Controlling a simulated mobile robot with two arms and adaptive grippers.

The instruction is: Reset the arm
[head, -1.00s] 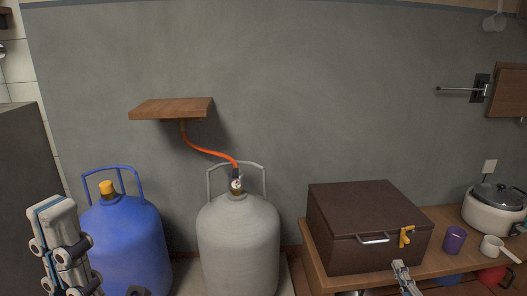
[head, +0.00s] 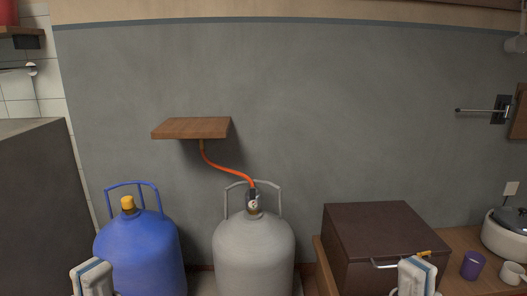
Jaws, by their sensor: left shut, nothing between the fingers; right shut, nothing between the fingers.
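My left gripper (head: 93,279) shows at the bottom left of the head view, in front of the blue gas cylinder (head: 140,250). My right gripper (head: 416,277) shows at the bottom right, in front of the brown box (head: 375,228). Both are cut off by the bottom edge. Both look shut and hold nothing that I can see. The box's lid is down, and a metal handle and a yellow piece show on its front, partly hidden by my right gripper.
A grey gas cylinder (head: 253,255) stands in the middle with an orange hose (head: 222,168) running up to a wooden shelf (head: 191,128). On the wooden counter (head: 457,240) are a purple cup (head: 472,265), a white pan (head: 514,274) and a cooker (head: 505,238).

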